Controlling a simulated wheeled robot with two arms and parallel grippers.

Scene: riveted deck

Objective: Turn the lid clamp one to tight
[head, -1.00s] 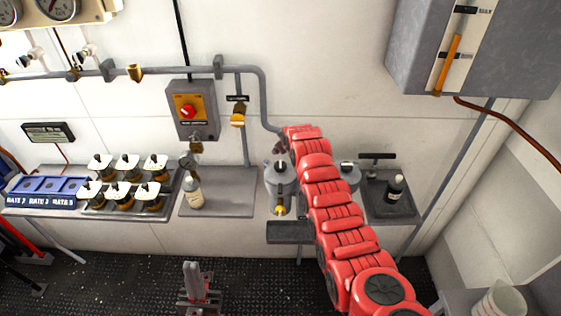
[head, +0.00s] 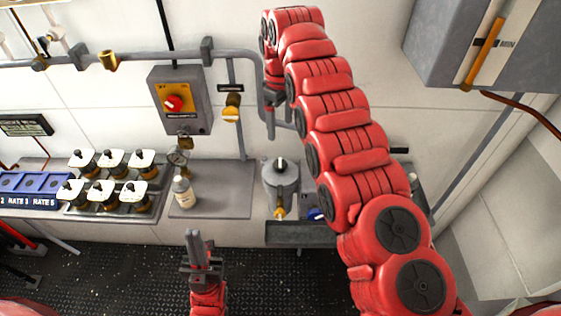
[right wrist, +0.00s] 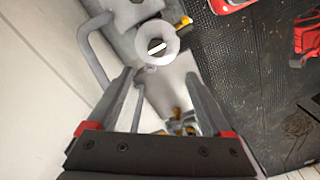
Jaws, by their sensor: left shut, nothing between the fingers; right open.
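A round grey pot (head: 281,185) stands on the bench in the head view. On its lid is a dark knob with a pale bar (head: 281,164), likely the clamp; its label is unreadable. In the right wrist view the pot's pale round top (right wrist: 157,43) lies beyond and between the fingertips. My right gripper (right wrist: 160,78) is open and empty, apart from the pot. In the head view it hangs near the wall pipe, above the pot, partly hidden by my arm. My left gripper (head: 194,234) is shut and empty, low over the floor in front of the bench.
A blue knob (head: 316,214) shows beside my right arm, which hides what is behind it. A bottle (head: 184,191) stands left of the pot. A grey pipe (head: 250,70) runs along the wall. A control box with a red knob (head: 173,103) hangs at upper left.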

